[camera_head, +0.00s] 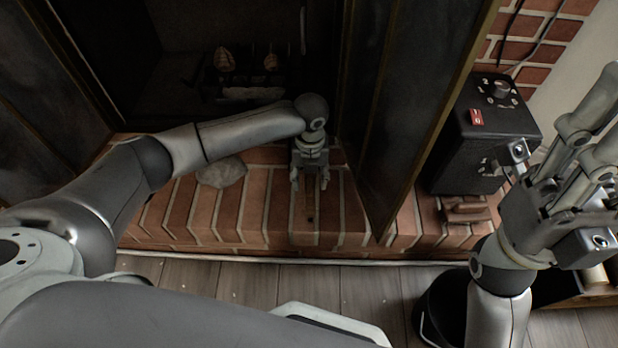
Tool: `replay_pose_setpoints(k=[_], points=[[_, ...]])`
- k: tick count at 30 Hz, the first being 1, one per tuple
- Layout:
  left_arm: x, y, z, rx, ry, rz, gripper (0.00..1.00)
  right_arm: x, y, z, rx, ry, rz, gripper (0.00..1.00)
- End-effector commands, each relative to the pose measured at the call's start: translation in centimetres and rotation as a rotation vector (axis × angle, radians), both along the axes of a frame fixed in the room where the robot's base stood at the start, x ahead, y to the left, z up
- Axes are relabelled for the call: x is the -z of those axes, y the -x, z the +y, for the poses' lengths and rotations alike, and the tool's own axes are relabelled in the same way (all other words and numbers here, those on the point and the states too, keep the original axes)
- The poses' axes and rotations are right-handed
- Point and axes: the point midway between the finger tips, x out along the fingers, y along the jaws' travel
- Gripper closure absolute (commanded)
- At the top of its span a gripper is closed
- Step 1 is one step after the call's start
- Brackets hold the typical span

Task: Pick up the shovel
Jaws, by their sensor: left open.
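My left gripper (310,181) hangs over the brick hearth (268,208), pointing down, with its two fingers apart and nothing visible between them. A small dark mark shows on the bricks just below it; I cannot tell what it is. I cannot clearly make out a shovel in this view. My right gripper (608,108) is raised close to the camera at the right edge. Its fingers look apart and I see nothing between them, though part of it is cut off by the frame.
The dark firebox holds logs (247,93). An open metal door (402,110) stands right of my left gripper. A grey stone (221,172) lies on the hearth. A black container (443,305) stands lower right.

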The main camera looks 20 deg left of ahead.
Motion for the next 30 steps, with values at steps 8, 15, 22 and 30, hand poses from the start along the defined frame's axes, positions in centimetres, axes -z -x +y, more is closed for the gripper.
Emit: replay_pose_setpoints(k=[8, 15, 22, 30], points=[[2.9, 0.1, 0.1, 0.000, 0.000, -0.001, 0.52, -0.7, 0.2, 0.2, 0.003, 0.004, -0.060, 0.60], [2.9, 0.1, 0.1, 0.000, -0.001, -0.002, 0.52, -0.9, 0.2, 0.2, 0.004, 0.006, -0.062, 0.60], [2.9, 0.1, 0.1, 0.000, 0.000, -0.001, 0.76, -0.9, 0.2, 0.2, 0.004, 0.006, -0.062, 0.60], [2.8, 0.0, 0.1, 0.000, 0.000, -0.003, 1.00, -0.9, 0.2, 0.2, 0.003, 0.006, -0.063, 0.60]])
